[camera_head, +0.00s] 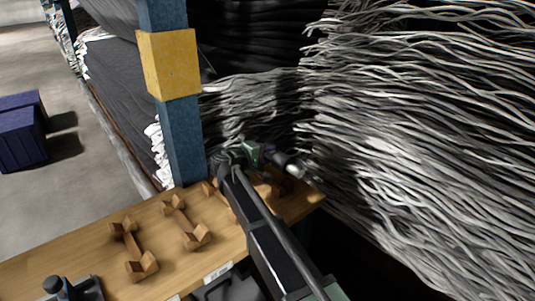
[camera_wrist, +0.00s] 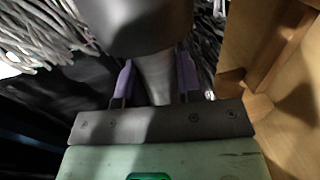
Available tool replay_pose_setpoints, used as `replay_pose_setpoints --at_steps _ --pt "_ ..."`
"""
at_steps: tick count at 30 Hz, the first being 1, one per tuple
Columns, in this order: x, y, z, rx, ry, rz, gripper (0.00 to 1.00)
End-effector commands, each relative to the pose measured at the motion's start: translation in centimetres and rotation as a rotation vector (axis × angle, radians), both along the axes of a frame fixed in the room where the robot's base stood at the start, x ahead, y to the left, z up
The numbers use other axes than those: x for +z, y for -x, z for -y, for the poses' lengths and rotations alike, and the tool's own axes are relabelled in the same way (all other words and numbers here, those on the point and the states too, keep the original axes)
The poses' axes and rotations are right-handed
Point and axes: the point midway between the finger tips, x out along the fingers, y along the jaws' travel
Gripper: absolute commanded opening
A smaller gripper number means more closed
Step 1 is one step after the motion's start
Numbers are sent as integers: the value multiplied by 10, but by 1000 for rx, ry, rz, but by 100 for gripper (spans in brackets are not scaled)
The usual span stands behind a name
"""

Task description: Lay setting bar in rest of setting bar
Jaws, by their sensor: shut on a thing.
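My gripper (camera_wrist: 155,82) is shut on the setting bar (camera_wrist: 154,68). In the wrist view its purple fingers stand on both sides of the bar's narrow grey part, and a wide dark round part sits above. In the head view the bar (camera_head: 290,165) shows as a short dark piece with a pale end, beside my green gripper (camera_head: 254,153) over the far right of the wooden shelf. Wooden rests with notched ends stand on the shelf: one at the left (camera_head: 133,250), one in the middle (camera_head: 185,222), and others partly hidden by my arm. Which rest belongs to the bar I cannot tell.
The wooden shelf (camera_head: 75,245) runs along the front. A blue post (camera_head: 182,140) with a yellow block (camera_head: 170,63) rises behind it. Grey strands (camera_head: 410,140) hang close at the right. A dark tool (camera_head: 65,288) stands at the shelf's lower left.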

Motion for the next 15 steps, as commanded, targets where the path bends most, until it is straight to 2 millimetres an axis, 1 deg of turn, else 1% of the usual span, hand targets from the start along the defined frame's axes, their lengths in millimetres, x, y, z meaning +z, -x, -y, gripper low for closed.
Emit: replay_pose_setpoints --at_steps 1,6,10,15 --pt "-14 0 0 0 1 1 0" --pt "-35 0 0 0 1 1 0" --pt "-48 0 0 0 1 1 0" --pt "-54 0 0 0 1 1 0"
